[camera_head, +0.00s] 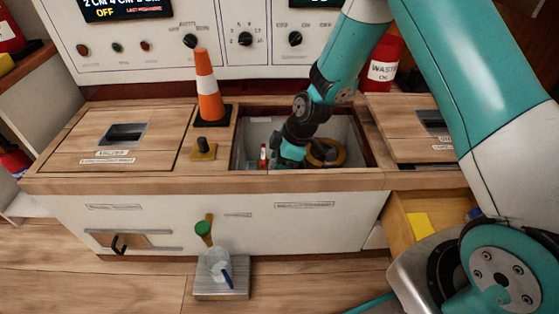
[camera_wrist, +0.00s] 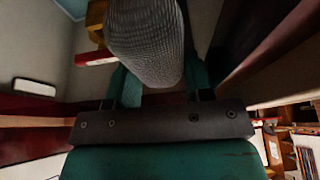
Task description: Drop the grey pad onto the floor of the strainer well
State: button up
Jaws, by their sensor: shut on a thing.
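The grey pad (camera_wrist: 148,40) has a fine mesh surface and fills the upper middle of the wrist view. My gripper (camera_wrist: 157,78) is shut on it, with a teal finger on each side. In the head view my gripper (camera_head: 288,155) reaches down into the open strainer well (camera_head: 372,150), below the rim of the worktop. The pad is not discernible in the head view. A brown-yellow ring (camera_head: 325,153) lies in the well to the right of my gripper. The floor under the gripper is largely hidden.
A small red-and-white object (camera_head: 263,156) stands in the well left of my gripper. A red waste container (camera_head: 384,65) stands behind.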

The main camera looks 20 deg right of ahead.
jog(key=o, duration=0.9)
jog(key=shift+o, duration=0.4)
jog(key=shift+s, duration=0.1)
jog(key=shift+s, duration=0.1)
jog(key=p+v, duration=0.7)
jog(key=v, duration=1)
jog(key=shift+w+r, duration=0.2)
jog(key=shift+r, duration=0.1)
